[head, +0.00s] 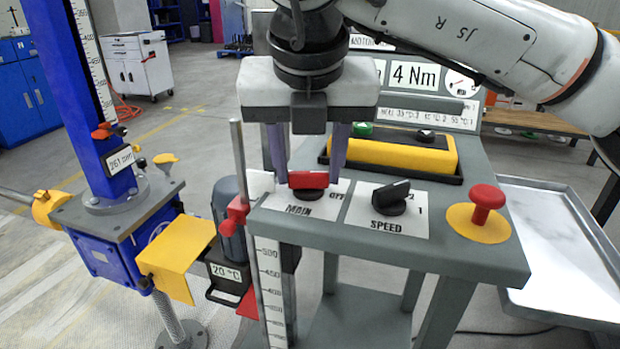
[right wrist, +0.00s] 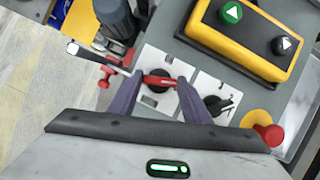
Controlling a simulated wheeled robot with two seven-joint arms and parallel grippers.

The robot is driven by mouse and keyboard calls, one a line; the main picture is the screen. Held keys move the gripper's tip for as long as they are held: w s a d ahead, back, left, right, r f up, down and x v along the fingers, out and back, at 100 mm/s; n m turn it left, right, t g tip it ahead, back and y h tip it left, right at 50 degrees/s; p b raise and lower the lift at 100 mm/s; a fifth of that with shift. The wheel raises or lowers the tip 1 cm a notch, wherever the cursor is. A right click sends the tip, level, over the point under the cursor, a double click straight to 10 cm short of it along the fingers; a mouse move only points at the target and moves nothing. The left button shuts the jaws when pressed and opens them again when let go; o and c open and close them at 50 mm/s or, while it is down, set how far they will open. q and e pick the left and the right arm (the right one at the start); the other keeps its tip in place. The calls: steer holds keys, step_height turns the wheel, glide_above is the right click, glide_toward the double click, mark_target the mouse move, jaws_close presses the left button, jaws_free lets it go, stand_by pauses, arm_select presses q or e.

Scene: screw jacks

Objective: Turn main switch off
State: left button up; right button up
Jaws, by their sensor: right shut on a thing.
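The main switch (head: 309,182) is a red handle on a round black base, on a white plate marked MAIN at the near left of the grey console. Its handle lies crosswise in the head view. A partly hidden label shows to the right of it. My right gripper (head: 307,172) reaches down from above with its purple fingers at the two ends of the red handle, shut on it. In the right wrist view the red handle of the switch (right wrist: 159,81) spans between the fingertips (right wrist: 161,80). My left gripper is not in view.
Right of the switch are the black SPEED knob (head: 391,197) and a red mushroom button (head: 485,203) on a yellow disc. A yellow button box (head: 400,154) sits behind. A blue screw jack (head: 100,235) stands left, and a metal tray (head: 560,250) lies right.

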steer(key=shift+m+h, duration=0.3)
steer(key=shift+m, duration=0.5)
steer(key=shift+a+m+h+b, duration=0.1)
steer(key=shift+m+h+b, duration=0.4)
steer(key=shift+m, duration=0.4)
steer(key=o, duration=1)
steer(key=shift+o, duration=0.2)
steer(key=shift+r, duration=0.1)
